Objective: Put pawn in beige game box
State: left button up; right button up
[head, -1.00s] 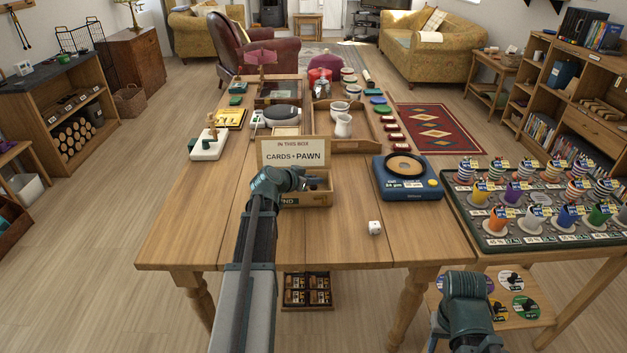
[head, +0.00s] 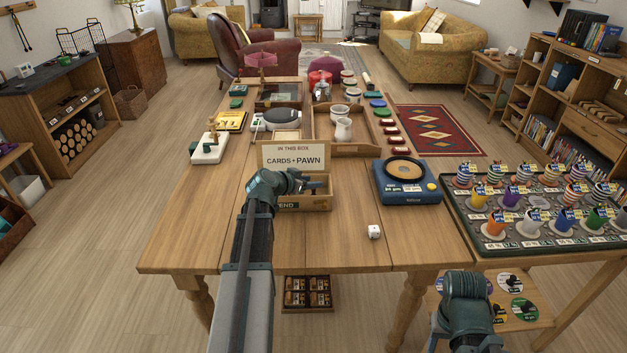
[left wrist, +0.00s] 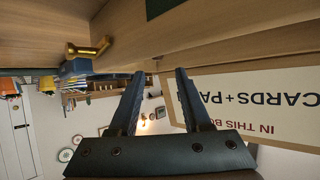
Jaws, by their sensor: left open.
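The beige game box (head: 290,205) stands on the near middle of the table, with a raised sign reading "CARDS + PAWN" (head: 294,158) at its back. My left gripper (head: 318,184) is at the box opening, in front of the sign and pointing right. Its two dark fingers (left wrist: 155,80) are apart and nothing shows between them. The sign (left wrist: 265,100) appears upside down beside them in the left wrist view. A small brass-coloured piece (left wrist: 88,48), perhaps the pawn, shows at the left there; I cannot tell what it rests on. My right gripper's fingers are out of view.
A blue scale (head: 407,190) stands right of the box, and a white die (head: 375,232) lies in front. A wooden tray (head: 322,141) with white jugs is behind. A tray of coloured cups (head: 530,240) fills the right side table. The table's left front is clear.

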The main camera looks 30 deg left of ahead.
pick_arm(q)
jog(key=p+v, duration=0.4)
jog(key=v, duration=0.6)
jog(key=shift+s, duration=0.2)
